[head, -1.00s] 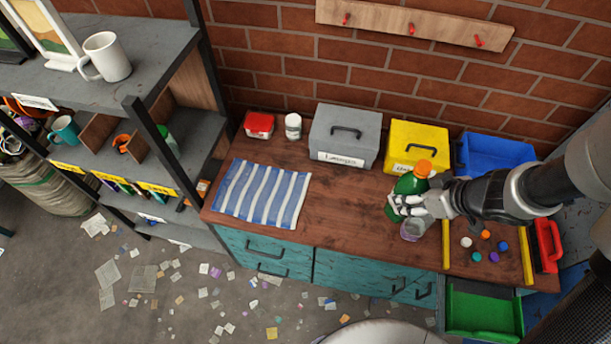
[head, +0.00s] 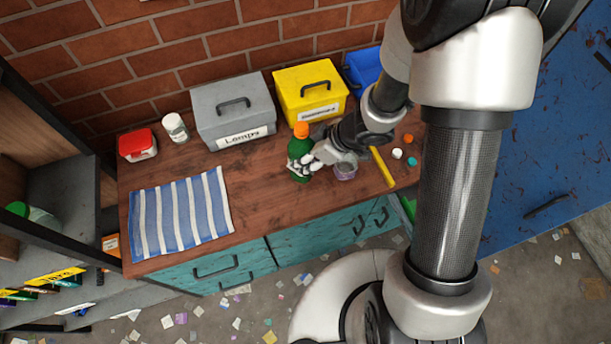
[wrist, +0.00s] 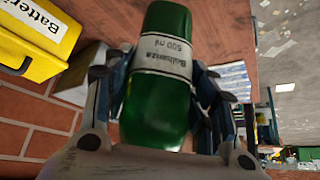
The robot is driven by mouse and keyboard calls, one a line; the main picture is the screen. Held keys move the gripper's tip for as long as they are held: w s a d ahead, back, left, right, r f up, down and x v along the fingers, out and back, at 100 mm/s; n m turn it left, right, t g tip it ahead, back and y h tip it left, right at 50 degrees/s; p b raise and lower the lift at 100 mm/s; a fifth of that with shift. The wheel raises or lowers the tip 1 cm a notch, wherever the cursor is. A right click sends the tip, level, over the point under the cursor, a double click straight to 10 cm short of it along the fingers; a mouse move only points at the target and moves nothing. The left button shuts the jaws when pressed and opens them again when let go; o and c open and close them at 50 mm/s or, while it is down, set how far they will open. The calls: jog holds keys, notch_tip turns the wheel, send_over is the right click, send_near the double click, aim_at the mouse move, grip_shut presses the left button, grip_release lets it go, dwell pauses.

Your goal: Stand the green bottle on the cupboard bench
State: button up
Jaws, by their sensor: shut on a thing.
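The green bottle (head: 298,172) with its orange cap (head: 301,130) is upright over the wooden bench top (head: 270,205), in front of the grey and yellow boxes. My gripper (head: 312,162) is shut around its body from the right. In the wrist view the bottle (wrist: 157,105) lies between both fingers, its white label reading 500 ml. I cannot tell whether its base touches the bench. The bench has teal drawers (head: 218,268) below.
A clear purplish cup (head: 345,168) stands just right of the bottle. A grey box (head: 232,112), a yellow box (head: 310,92) and a blue bin (head: 361,68) line the wall. A striped cloth (head: 181,215) lies left. Bare wood lies between cloth and bottle.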

notch_tip(320, 180, down, 7)
jog(key=b, duration=0.4)
jog(key=o, duration=1.3)
jog(key=shift+f, duration=0.1)
jog(key=shift+c, duration=0.2)
jog(key=shift+r, duration=0.2)
jog(key=p+v, duration=0.7)
jog(key=v, duration=0.5)
jog(key=shift+p, duration=0.4)
